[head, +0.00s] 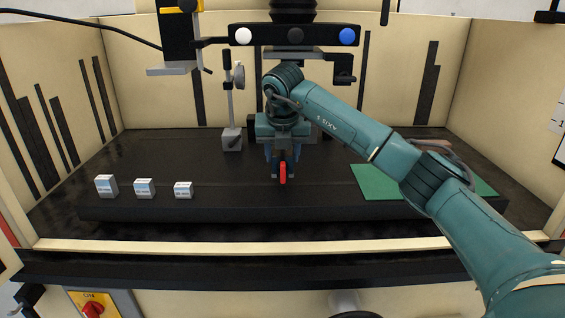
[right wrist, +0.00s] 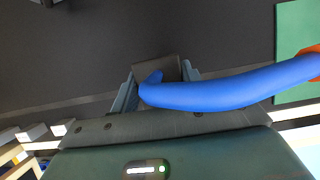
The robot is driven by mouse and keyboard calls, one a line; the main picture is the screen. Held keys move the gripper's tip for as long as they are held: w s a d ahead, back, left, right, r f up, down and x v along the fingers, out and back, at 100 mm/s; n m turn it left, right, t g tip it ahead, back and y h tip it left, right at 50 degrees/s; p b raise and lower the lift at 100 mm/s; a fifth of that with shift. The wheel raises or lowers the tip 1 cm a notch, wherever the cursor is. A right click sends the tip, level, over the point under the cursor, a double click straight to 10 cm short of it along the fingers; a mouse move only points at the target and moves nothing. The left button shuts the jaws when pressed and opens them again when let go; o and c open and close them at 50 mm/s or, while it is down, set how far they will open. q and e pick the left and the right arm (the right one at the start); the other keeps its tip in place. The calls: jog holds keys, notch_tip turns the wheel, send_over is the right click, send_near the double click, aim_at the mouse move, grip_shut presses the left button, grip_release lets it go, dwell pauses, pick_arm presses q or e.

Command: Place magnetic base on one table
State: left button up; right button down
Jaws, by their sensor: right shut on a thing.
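My right gripper (head: 283,172) points down over the middle of the black table (head: 240,208). It is shut on a curved piece, which shows as a red part (head: 283,174) in the head view. In the right wrist view the piece is a curved blue bar (right wrist: 225,92) with an orange-red end at the right edge, crossing the gripper (right wrist: 160,90). A grey block with an upright post and a round dial, looking like a magnetic base (head: 232,139), stands upright at the back, left of my gripper and apart from it. My left gripper is not in view.
Three small labelled blocks (head: 144,188) stand in a row at the table's left front. A green mat (head: 380,184) lies at the right, partly hidden by my right arm. A machine head (head: 292,38) hangs above. Between the blocks and my gripper the table is clear.

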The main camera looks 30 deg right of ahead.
jog(key=shift+f, duration=1)
jog(key=shift+f, duration=0.1)
jog(key=c, duration=1.2)
grip_release()
jog(key=shift+f, duration=0.2)
jog(key=o, duration=0.5)
jog(key=shift+r, duration=0.15)
